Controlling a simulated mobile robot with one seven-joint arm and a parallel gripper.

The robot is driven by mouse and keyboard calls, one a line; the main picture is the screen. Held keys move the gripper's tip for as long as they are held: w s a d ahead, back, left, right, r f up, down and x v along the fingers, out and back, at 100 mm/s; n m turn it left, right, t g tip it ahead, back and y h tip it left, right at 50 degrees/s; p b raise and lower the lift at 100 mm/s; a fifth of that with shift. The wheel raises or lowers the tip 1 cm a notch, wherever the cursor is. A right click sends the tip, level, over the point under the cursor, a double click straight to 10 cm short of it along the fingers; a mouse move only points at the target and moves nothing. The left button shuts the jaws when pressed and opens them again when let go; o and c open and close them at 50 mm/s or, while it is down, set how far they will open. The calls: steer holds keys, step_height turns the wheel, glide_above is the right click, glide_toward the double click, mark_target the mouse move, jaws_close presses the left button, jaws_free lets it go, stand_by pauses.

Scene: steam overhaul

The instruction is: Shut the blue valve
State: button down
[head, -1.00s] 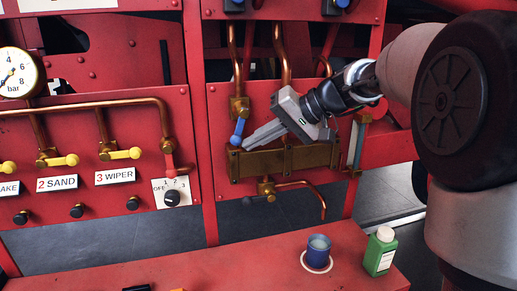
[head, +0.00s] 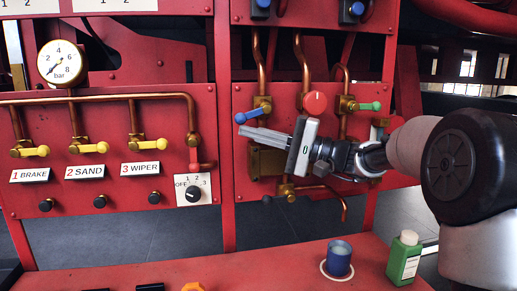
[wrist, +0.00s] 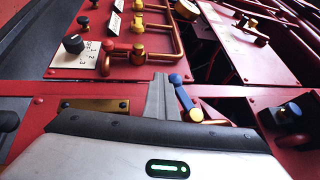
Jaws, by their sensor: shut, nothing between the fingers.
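The blue valve has a brass body (head: 262,103) on a vertical copper pipe in the right red panel. Its blue lever (head: 252,115) points left and slightly down, nearly across the pipe. My gripper (head: 243,131) reaches in from the right, fingers together and empty, with the tips just below the lever's end. In the wrist view the blue lever (wrist: 181,94) lies right beside the shut fingers (wrist: 160,96); I cannot tell whether they touch.
A red round knob (head: 315,103) and a green-levered valve (head: 368,106) sit right of the blue valve. Yellow levers (head: 88,148) line the left panel. A blue cup (head: 339,262) and a green bottle (head: 404,262) stand on the red bench below.

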steer(key=shift+s+a+r+y+b, duration=0.15)
steer(key=shift+a+r+y+b, duration=0.15)
steer(key=shift+a+r+b, duration=0.4)
steer(key=shift+r, duration=0.15)
stand_by(0.3)
